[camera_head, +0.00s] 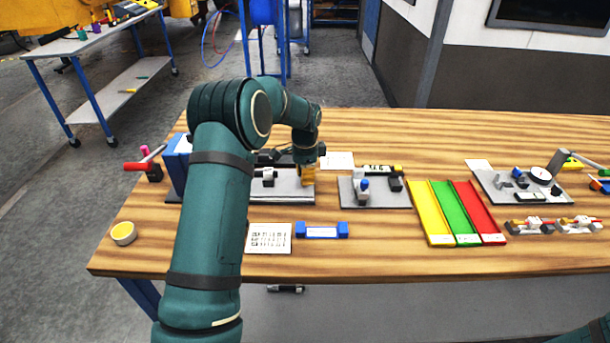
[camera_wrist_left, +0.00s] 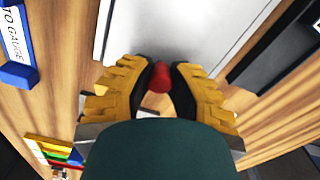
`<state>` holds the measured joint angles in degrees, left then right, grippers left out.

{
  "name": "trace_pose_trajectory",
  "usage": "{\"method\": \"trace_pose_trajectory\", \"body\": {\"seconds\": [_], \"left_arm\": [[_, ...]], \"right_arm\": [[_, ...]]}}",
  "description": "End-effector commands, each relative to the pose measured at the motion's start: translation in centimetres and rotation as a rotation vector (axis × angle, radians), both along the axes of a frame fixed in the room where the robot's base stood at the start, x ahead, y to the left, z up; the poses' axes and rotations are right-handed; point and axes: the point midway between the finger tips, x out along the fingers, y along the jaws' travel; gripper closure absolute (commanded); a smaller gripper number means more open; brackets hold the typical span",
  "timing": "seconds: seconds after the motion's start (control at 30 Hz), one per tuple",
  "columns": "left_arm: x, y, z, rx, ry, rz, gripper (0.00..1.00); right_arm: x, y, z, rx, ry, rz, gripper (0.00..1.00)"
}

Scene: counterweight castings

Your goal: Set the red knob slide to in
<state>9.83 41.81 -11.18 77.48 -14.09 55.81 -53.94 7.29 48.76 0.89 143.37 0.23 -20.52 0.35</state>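The red knob (camera_wrist_left: 160,77) is a small red cylinder, seen in the left wrist view between the dark pads of my left gripper (camera_wrist_left: 161,78). Both pads appear to touch it, so the gripper looks shut on it. In the head view the yellow fingers of my left gripper (camera_head: 308,175) are at the right end of a grey fixture plate (camera_head: 285,195); the knob is hidden there. The pale plate (camera_wrist_left: 185,30) is just beyond the fingertips in the left wrist view. Any in/out marking is not readable. My right gripper is out of view.
Right of the fixture stand another grey fixture (camera_head: 385,200) and yellow, green and red lanes (camera_head: 455,215). In front are a white card (camera_head: 270,240) and a blue-ended gauge block (camera_head: 321,231). A yellow-topped cup (camera_head: 123,233) stands at the left edge. Bare wood lies along the front.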

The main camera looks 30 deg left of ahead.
Motion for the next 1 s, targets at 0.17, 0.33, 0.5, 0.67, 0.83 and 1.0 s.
{"method": "trace_pose_trajectory", "body": {"seconds": [0.17,0.33,0.5,0.67,0.83,1.0], "left_arm": [[-0.2,0.4,0.0,0.000,0.000,0.002,1.00],[-2.1,3.5,0.1,0.001,0.003,0.007,1.00],[-3.8,6.2,0.1,0.001,0.001,0.005,1.00],[-4.2,6.9,0.0,0.001,0.001,0.002,1.00],[-4.3,7.0,0.0,0.003,0.002,0.002,1.00],[-4.3,7.0,0.0,0.003,0.002,0.003,0.48]], "right_arm": [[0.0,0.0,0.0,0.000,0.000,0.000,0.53],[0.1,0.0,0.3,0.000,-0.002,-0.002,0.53],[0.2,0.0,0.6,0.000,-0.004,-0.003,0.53],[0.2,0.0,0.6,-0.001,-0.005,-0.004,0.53],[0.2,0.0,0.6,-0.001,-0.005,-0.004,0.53],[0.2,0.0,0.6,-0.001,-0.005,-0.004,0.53]]}}
